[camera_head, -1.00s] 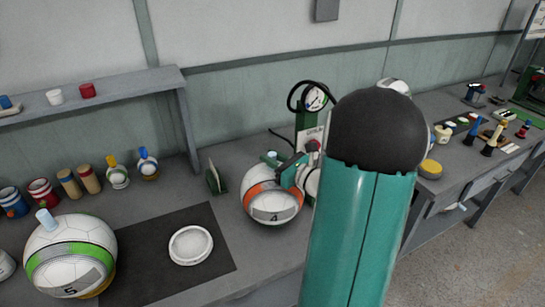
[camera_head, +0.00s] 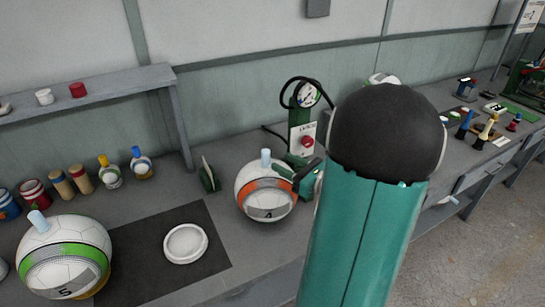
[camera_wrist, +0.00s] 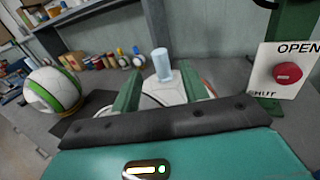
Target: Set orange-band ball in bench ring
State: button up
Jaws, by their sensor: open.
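The orange-band ball (camera_head: 262,205), white with a "4" label, sits on the bench with a light-blue peg (camera_head: 265,158) standing on its top. The white bench ring (camera_head: 186,243) lies empty on a black mat to the ball's left. My gripper (camera_head: 290,172) is at the ball's upper right, partly hidden behind my arm. In the wrist view my gripper (camera_wrist: 163,88) is open, its two green fingers apart, with the peg (camera_wrist: 162,64) showing between them, farther out. Whether the fingers touch the ball or peg cannot be told.
A green-band ball (camera_head: 64,257) with a peg stands at the left of the mat (camera_head: 150,285). A press with a gauge (camera_head: 307,95) and a red button (camera_head: 307,141) stands behind my gripper. Cans and small bottles line the wall. A small green stand (camera_head: 209,176) is behind the ring.

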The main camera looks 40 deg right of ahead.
jog(key=s, duration=0.4)
jog(key=w+a+r+n+g+y, duration=0.15)
jog(key=a+n+g+y, duration=0.7)
jog(key=a+n, duration=1.05)
jog(key=s+a+r+n+g+h, duration=0.2)
jog(key=a+n+h, duration=0.3)
jog(key=n, duration=0.3)
jog(key=s+a+r+n+g+h, duration=0.2)
jog(key=s+a+n+h, duration=0.2)
jog(key=a+n, duration=0.3)
jog(key=shift+s+a+r+n+h, duration=0.2)
jog(key=shift+a+n+h, duration=0.25)
jog(key=shift+h, duration=0.2)
jog(key=shift+c, duration=0.8)
jog(key=shift+d, duration=0.15)
